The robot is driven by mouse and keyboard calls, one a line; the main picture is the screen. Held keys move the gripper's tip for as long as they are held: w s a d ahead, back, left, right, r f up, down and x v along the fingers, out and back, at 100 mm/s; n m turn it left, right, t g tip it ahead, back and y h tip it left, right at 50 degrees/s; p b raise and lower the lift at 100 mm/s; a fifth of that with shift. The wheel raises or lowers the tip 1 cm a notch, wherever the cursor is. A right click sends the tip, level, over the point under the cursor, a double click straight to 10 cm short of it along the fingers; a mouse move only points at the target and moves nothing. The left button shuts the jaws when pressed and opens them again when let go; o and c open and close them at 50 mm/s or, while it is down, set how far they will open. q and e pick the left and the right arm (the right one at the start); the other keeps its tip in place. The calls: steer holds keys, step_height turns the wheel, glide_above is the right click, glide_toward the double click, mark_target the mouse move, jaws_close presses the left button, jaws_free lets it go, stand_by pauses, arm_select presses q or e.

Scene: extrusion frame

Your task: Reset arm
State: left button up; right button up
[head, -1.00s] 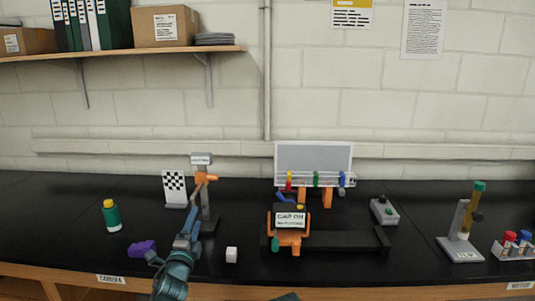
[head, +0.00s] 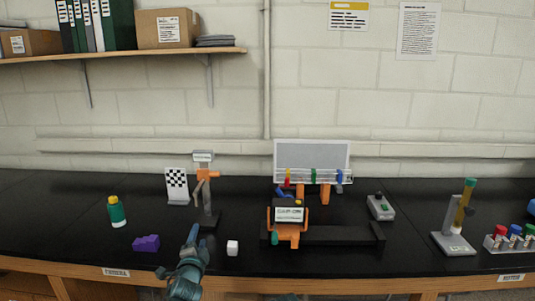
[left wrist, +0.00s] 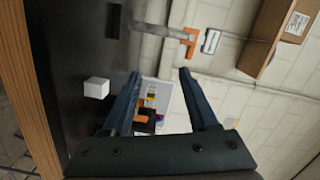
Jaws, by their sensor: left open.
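My left gripper (head: 193,234) is in the lower middle-left of the head view, over the front part of the black bench. In the left wrist view its two dark blue fingers (left wrist: 160,73) are spread apart with nothing between them. In the head view it stands in front of a grey post stand (head: 207,200) with an orange joint (head: 208,174). A grey and orange arm piece of the stand also shows in the wrist view (left wrist: 165,33). My right gripper is not in view.
A white cube (head: 232,248) lies just right of my left gripper and a purple block (head: 146,243) lies to its left. A green bottle (head: 117,212) stands farther left. An orange device (head: 289,214) sits on a black rail (head: 345,235). A checkered board (head: 177,186) stands behind.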

arm_select(q)
steer(key=s+d+f+n+g+p, duration=0.1)
steer(key=s+d+f+n+g, duration=0.4)
steer(key=s+f, duration=0.3)
steer(key=s+d+f+n+g, duration=0.3)
steer(key=s+d+f+g, duration=0.35)
steer(key=f, duration=0.25)
steer(key=s+d+f+n+g, duration=0.1)
steer(key=s+g, duration=0.5)
steer(key=s, duration=0.6)
steer(key=shift+s+d+f+n+p, duration=0.15)
steer(key=shift+d+f+n+p, duration=0.3)
steer(key=shift+d, duration=0.75)
